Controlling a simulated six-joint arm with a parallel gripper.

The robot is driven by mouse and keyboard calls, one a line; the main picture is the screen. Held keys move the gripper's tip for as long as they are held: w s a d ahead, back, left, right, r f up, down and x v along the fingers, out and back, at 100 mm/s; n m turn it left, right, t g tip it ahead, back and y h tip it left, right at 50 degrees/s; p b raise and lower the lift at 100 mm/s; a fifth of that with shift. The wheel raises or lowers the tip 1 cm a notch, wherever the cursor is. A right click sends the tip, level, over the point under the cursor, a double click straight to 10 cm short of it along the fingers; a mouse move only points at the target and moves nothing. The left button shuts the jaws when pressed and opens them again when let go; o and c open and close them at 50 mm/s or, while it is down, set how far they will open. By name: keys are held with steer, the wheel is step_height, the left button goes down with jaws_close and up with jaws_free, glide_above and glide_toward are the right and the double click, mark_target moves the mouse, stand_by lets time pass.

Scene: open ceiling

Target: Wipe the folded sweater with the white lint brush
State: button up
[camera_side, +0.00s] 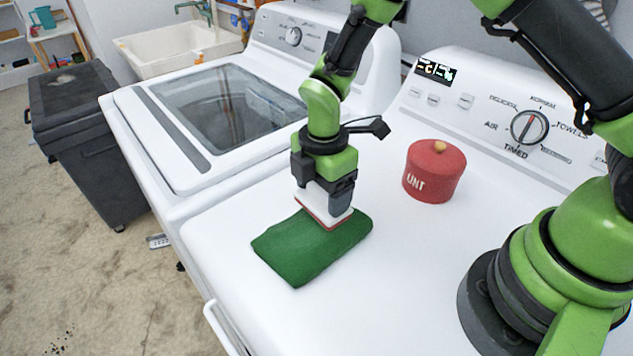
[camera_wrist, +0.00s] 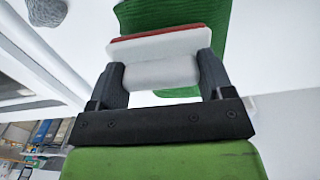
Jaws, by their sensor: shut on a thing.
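The folded green sweater (camera_side: 300,252) lies flat on the white dryer top in the side view. It also shows behind the brush in the wrist view (camera_wrist: 165,14). The white lint brush (camera_side: 315,205) has a red strip along its lower edge. My gripper (camera_side: 327,190) is shut on the brush's white handle, which spans between the two dark fingers in the wrist view (camera_wrist: 160,74). The brush is at the sweater's back edge, low over it. I cannot tell for certain whether its red face touches the cloth.
A red lidded pot (camera_side: 434,172) marked "UNT" stands on the dryer top, right of the sweater. The dryer's control panel (camera_side: 500,110) rises behind. A washer (camera_side: 225,110) stands to the left.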

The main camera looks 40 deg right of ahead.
mark_target(343, 216)
steer(key=shift+s, duration=2.4)
step_height(343, 216, up, 8)
steer(key=shift+s, duration=0.15)
